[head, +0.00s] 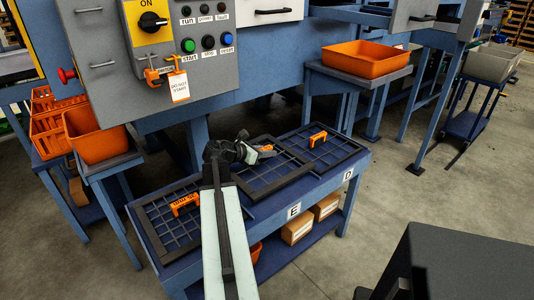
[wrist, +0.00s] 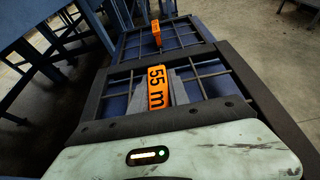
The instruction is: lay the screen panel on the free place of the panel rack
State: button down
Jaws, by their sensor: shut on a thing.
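The screen panel in my grip, a black frame with a wire grid (head: 270,188), is in the middle of the blue panel rack (head: 318,198), above the label E. Its orange handle, marked "55 m" (wrist: 157,88), stands between my jaws in the wrist view. My gripper (head: 262,151) is shut on this handle. The held panel lies roughly flat; I cannot tell whether it rests on the rack or hangs just above it. Another panel with an orange handle (head: 318,140) lies to its right, above label D. A third panel with an orange handle (head: 185,203) lies at the left end.
The blue machine with its control panel (head: 185,50) stands behind the rack. Orange bins stand left (head: 95,135) and right (head: 365,60) on stands. Cardboard boxes (head: 297,231) sit on the rack's lower shelf. Open floor (head: 420,210) lies to the right.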

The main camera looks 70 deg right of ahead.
aim_at(262, 162)
jog(key=shift+f+b, duration=1.95)
jog(key=shift+f, duration=0.4)
jog(key=shift+f+b, duration=0.5)
jog(key=shift+f, duration=0.05)
jog(key=c, duration=1.2)
grip_release()
jog(key=shift+o, duration=0.2)
jog(key=shift+a, duration=0.1)
jog(key=p+v, duration=0.3)
jog(key=v, duration=0.4)
jog(key=shift+w+a+r, duration=0.2)
jog(key=shift+w, duration=0.05)
